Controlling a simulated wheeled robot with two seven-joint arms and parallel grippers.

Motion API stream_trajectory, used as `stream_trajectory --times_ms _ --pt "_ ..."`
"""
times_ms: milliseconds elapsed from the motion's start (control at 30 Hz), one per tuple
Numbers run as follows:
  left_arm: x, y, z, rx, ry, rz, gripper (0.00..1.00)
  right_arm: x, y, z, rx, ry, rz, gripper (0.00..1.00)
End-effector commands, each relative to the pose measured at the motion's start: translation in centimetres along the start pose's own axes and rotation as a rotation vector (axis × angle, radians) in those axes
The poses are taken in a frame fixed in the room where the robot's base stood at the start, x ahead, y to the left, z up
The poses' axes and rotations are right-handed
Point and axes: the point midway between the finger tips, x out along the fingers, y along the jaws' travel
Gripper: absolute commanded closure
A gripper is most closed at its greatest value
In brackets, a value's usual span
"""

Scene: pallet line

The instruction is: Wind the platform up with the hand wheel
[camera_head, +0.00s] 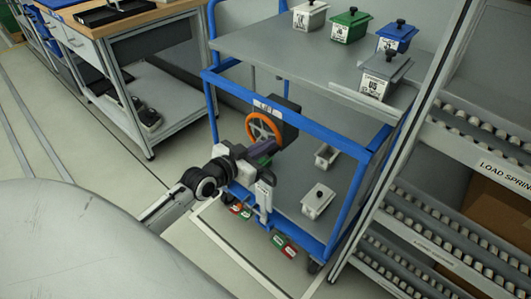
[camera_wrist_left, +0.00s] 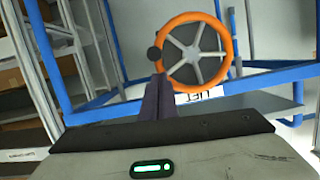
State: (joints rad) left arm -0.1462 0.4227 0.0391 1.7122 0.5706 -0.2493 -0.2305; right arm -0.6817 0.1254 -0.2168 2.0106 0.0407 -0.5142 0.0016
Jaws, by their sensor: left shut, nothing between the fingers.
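The hand wheel (camera_head: 264,127) has an orange rim and grey spokes and sits on the near side of a blue-framed cart. My left gripper (camera_head: 270,147) is just below the wheel in the head view. The grey platform (camera_head: 270,45) is the cart's top. My right gripper is not in view.
Lidded white, green, blue and grey bins stand on the platform, the grey one (camera_head: 383,77) nearest. The cart's lower shelf holds small light bins (camera_head: 317,200). A roller rack (camera_head: 475,125) is close on the right; a workbench (camera_head: 130,45) stands at the left.

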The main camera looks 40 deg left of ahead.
Motion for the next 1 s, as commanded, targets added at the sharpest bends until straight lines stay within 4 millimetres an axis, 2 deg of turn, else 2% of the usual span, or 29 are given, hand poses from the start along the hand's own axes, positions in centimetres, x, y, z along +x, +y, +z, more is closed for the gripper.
stream_trajectory --times_ms 33,233,1000 --pt "0.2 -0.1 0.8 0.000 0.002 -0.001 1.00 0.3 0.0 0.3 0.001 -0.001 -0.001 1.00" --pt "0.5 -0.1 1.9 0.001 0.003 0.000 1.00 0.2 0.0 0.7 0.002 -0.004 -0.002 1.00" --pt "0.6 0.4 2.5 0.010 -0.009 0.005 1.00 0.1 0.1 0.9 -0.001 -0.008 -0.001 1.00"
